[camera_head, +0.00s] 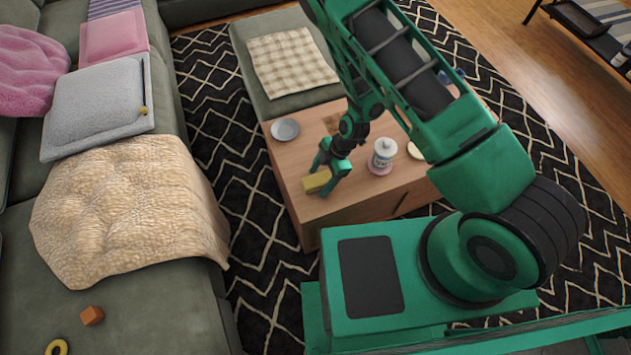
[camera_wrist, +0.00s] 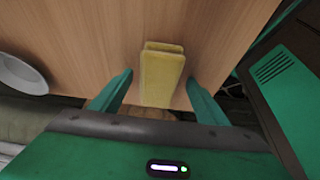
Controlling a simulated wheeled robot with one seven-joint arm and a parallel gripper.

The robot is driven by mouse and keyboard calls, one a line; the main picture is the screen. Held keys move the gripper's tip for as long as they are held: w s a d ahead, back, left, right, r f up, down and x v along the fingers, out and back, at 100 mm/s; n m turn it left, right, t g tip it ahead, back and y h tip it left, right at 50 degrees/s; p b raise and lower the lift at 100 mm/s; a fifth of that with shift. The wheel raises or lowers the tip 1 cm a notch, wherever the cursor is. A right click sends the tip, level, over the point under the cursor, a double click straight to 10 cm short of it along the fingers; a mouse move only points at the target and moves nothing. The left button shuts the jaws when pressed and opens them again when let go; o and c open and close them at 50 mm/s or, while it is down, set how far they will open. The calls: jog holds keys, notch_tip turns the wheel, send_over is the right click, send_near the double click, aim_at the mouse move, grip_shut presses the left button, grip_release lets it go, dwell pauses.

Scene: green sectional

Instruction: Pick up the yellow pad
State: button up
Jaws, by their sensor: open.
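The yellow pad (camera_head: 317,180) lies near the left front corner of the wooden coffee table (camera_head: 293,192). In the wrist view the yellow pad (camera_wrist: 161,76) stands out as a pale yellow block with a groove along its far end. My gripper (camera_head: 328,172) is low over the table at the pad. In the wrist view my gripper (camera_wrist: 157,84) is open, with one green finger on each side of the pad and a visible gap on both sides. I cannot tell whether the fingers touch the table.
A sofa (camera_head: 135,312) runs along the left.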

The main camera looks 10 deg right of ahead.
aim_at(315, 181)
jog(key=c, duration=1.2)
jog(key=shift+r, duration=0.85)
notch_tip(315, 181, up, 3)
jog(key=shift+f, duration=0.2)
jog(key=s+a+r, duration=0.4)
jog(key=s+a, duration=0.1)
jog(key=s+a+r, duration=0.2)
jog(key=s+a, duration=0.1)
jog(key=shift+s+r, duration=0.2)
jog(key=shift+r, duration=0.15)
